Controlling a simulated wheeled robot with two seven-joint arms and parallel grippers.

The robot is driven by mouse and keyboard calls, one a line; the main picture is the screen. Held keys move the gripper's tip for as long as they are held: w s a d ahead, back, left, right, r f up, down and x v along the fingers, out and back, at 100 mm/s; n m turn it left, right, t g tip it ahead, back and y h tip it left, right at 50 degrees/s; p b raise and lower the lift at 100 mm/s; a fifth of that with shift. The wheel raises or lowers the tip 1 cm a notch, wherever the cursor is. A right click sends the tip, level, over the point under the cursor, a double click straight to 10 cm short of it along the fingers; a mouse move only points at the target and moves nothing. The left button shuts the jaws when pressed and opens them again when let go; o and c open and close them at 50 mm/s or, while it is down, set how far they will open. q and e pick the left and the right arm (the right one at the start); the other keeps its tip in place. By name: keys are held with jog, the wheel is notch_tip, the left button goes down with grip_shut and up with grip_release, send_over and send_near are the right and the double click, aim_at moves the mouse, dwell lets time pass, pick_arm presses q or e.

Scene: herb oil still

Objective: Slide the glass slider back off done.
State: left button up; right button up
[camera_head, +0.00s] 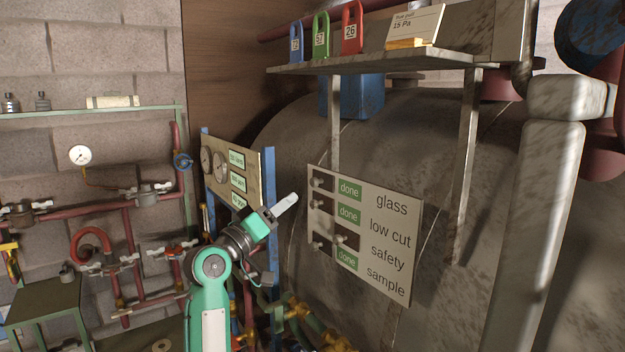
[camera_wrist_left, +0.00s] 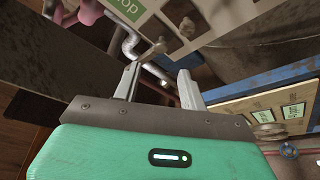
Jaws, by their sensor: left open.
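The cream slider board (camera_head: 385,262) hangs on the tank front, with rows lettered glass, low cut, safety and sample. The glass slider (camera_head: 320,184) sits at the left end of the top row, and its green "done" label (camera_head: 348,191) is uncovered. The safety slider (camera_head: 347,241) sits to the right over its label; the other two "done" labels show. My left gripper (camera_head: 295,199) is just left of the board. In the left wrist view its fingers (camera_wrist_left: 159,73) are apart, with slider knobs (camera_wrist_left: 187,28) beyond the tips. I see nothing between the fingers. My right gripper is out of view.
A gauge panel (camera_head: 248,180) on blue posts stands just left of my left gripper. A shelf (camera_head: 375,62) with blue, green and red tags overhangs the board, with struts before the tank.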

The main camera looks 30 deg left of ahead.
aim_at(312, 184)
pick_arm(q)
jog(key=p+x, duration=0.3)
jog(key=x, duration=0.5)
jog(key=shift+w+r, duration=0.1)
jog(key=shift+w, duration=0.05)
jog(key=shift+w+d, duration=0.1)
jog(key=shift+w, duration=0.45)
grip_shut()
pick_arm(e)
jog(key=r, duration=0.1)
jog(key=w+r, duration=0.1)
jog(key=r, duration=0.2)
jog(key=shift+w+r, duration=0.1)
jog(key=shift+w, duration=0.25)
